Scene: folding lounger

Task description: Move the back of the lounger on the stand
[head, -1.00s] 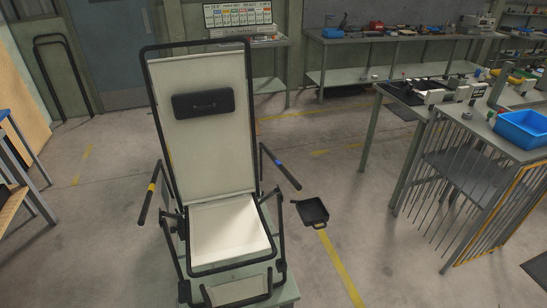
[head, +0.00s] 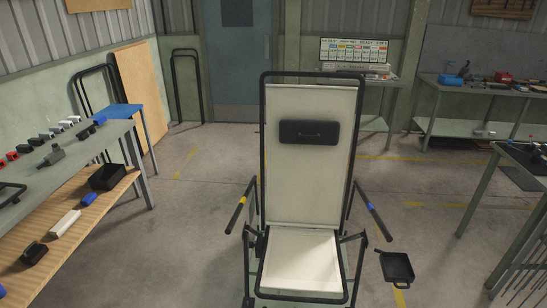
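The lounger stands on the floor in the middle of the head view, facing me. Its back (head: 295,185) is a tall cream panel in a black frame, raised nearly upright, with a black headrest pad (head: 309,133) near the top. Its cream seat (head: 301,262) is below. The left armrest (head: 239,207) carries a yellow band and the right armrest (head: 374,214) a blue band. The lounger's lower part is cut off by the bottom edge, and the stand under it is mostly out of sight. Neither of my grippers is in view.
A workbench (head: 92,150) with tools and boxes runs along the left. A black tray (head: 397,268) lies on the floor right of the lounger. More benches (head: 480,88) stand at the back right. The floor between the left bench and the lounger is clear.

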